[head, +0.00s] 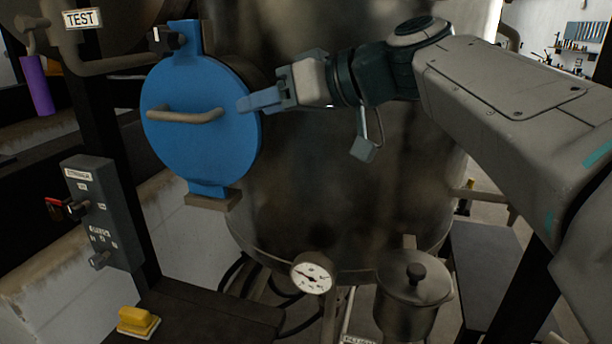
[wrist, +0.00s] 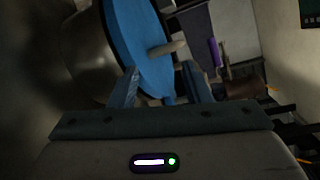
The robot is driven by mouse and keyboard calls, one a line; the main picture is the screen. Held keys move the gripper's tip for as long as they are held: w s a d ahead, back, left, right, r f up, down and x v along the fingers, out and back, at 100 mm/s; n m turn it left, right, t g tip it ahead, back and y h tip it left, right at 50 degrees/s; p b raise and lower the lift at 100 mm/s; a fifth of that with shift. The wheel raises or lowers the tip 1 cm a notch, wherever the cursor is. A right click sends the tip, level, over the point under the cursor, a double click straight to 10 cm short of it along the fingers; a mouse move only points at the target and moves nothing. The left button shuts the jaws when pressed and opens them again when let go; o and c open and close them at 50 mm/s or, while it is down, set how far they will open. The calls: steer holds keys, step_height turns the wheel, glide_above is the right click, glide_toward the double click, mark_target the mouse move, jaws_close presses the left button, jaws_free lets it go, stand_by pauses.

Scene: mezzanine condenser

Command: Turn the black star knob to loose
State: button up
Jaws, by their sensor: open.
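A black knob (head: 168,39) sits at the top of the round blue hatch cover (head: 185,150) on the metal vessel; its star shape is too small to make out. My gripper (head: 246,103) is in front of the right part of the cover, below and right of the knob, with its fingers pointing left. In the wrist view my gripper (wrist: 158,72) has its two blue fingers apart with nothing between them. The cover (wrist: 140,40) and its pale bar handle (wrist: 167,47) lie beyond the fingertips. I cannot make out the knob for certain in the wrist view.
A grey control box (head: 103,212) with switches is at the left. A TEST sign (head: 81,19) and a purple cylinder (head: 37,85) hang at upper left. A gauge (head: 312,272), a lidded pot (head: 413,290) and a yellow block (head: 138,321) are low down.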

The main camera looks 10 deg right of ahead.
steer(key=s+d+f+m+h+p, duration=0.2)
steer(key=f+h, duration=0.1)
steer(key=f, duration=0.3)
steer(key=s+d+f+m+g+h+p, duration=0.1)
steer(key=s+d+f+m+h+p, duration=0.1)
steer(key=f, duration=0.3)
steer(key=shift+s+d+f+m+h, duration=0.25)
steer(key=shift+d+f+m+h, duration=0.2)
steer(key=shift+d, duration=0.25)
steer(key=s+d+f+m+g+h, duration=0.1)
steer(key=s+d+f+m+h, duration=0.1)
steer(key=f, duration=0.6)
steer(key=s+d+f+m+g+h, duration=0.2)
steer(key=s+d+f+h, duration=0.2)
steer(key=s+d+f, duration=0.3)
step_height(320, 180, down, 3)
steer(key=shift+s+d+r, duration=0.2)
steer(key=shift+s, duration=0.1)
steer(key=shift+c, duration=0.8)
steer(key=shift+d, duration=0.1)
